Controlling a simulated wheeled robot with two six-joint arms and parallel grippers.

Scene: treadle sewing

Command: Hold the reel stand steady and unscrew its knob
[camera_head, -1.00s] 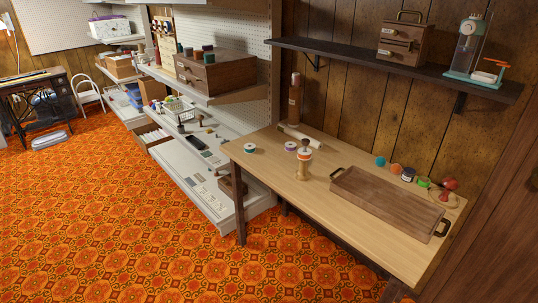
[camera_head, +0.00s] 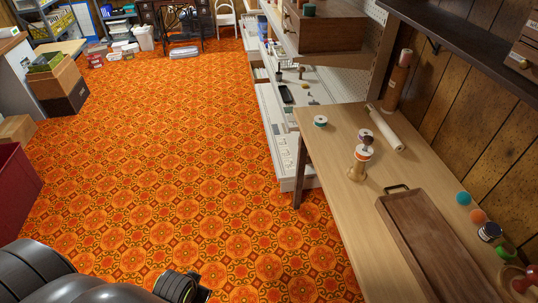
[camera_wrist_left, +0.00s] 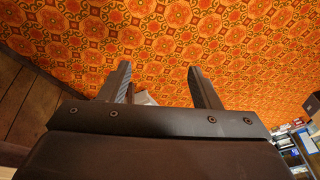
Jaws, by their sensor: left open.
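The reel stand (camera_head: 357,168) stands upright on the wooden table (camera_head: 340,128) at the right of the head view. It is a pale turned wooden post with an orange and white reel near its top. The dark brown knob (camera_head: 368,141) sits on top of it. My left gripper is open and empty over the carpet in the left wrist view (camera_wrist_left: 160,85), far from the stand. In the head view, my left arm shows at the bottom left, and its fingertips cannot be made out. My right gripper is not in view.
A wooden tray (camera_head: 432,240) with dark handles lies on the table in front of the stand. Several balls and jars line the right edge. A shelf (camera_head: 450,35) overhangs the back.

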